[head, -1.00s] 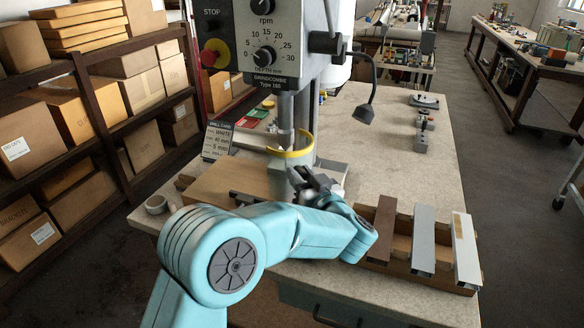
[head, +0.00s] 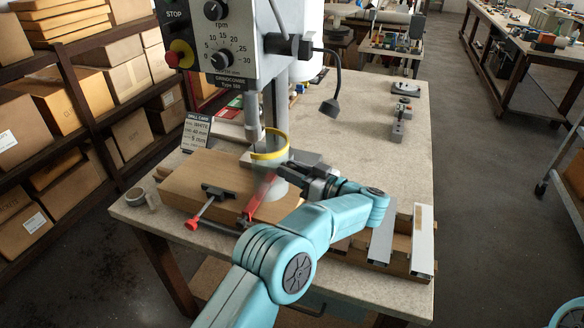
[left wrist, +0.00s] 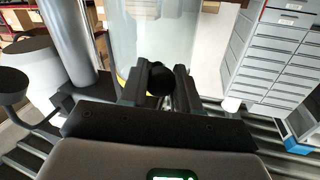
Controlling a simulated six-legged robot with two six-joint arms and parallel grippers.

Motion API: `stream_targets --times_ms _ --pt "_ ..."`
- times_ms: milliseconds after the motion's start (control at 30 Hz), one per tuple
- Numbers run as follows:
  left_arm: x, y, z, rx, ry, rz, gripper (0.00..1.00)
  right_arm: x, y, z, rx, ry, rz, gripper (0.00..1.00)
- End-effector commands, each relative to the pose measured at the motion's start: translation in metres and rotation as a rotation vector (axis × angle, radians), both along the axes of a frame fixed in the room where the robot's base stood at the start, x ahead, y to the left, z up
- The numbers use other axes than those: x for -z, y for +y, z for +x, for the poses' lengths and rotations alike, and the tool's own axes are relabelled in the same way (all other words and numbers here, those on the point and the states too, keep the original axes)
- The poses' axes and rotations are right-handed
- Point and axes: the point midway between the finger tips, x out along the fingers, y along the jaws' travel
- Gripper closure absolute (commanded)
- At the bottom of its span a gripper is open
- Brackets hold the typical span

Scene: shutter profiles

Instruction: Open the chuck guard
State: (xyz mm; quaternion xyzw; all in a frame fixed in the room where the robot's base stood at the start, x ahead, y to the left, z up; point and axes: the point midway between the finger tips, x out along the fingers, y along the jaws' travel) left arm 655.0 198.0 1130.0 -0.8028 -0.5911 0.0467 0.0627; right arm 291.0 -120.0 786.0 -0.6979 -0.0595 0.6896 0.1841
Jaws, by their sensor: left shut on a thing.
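The chuck guard (head: 270,146) is a clear curved shield with a yellow rim, around the spindle below the grey drill head. In the left wrist view its clear wall (left wrist: 145,35) stands right ahead of the fingers. My left gripper (head: 287,173) is at the guard's lower right side, its arm reaching in from the front right of it. In the left wrist view the gripper (left wrist: 160,85) is shut on a round black knob (left wrist: 160,77) at the guard. The guard's exact swing angle is hard to tell. My right gripper is out of view.
A wooden board (head: 200,185) lies under the spindle, with a red-knobbed clamp (head: 208,206) and a red piece (head: 258,196) near it. Grey and white profiles (head: 423,240) lie on a rack at front right. A lamp (head: 330,106) hangs right.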

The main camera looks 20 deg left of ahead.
Motion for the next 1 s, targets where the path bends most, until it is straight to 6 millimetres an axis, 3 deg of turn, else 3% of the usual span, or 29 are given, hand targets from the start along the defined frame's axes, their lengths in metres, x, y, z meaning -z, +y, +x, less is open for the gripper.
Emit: stream_targets --times_ms 633,667,700,1000 --pt "-0.0033 0.0049 -0.0008 -0.037 -0.007 0.003 1.00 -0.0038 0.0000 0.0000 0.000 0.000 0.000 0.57" --pt "-0.0034 0.0049 -0.0008 -0.037 -0.007 0.003 0.59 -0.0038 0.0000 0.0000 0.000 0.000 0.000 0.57" --pt "-0.0032 0.0045 -0.0007 -0.037 -0.007 0.003 0.46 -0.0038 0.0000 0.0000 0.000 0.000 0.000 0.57" --pt "-0.0012 0.0022 0.0000 -0.035 -0.003 0.001 0.44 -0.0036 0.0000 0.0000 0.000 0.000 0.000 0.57"
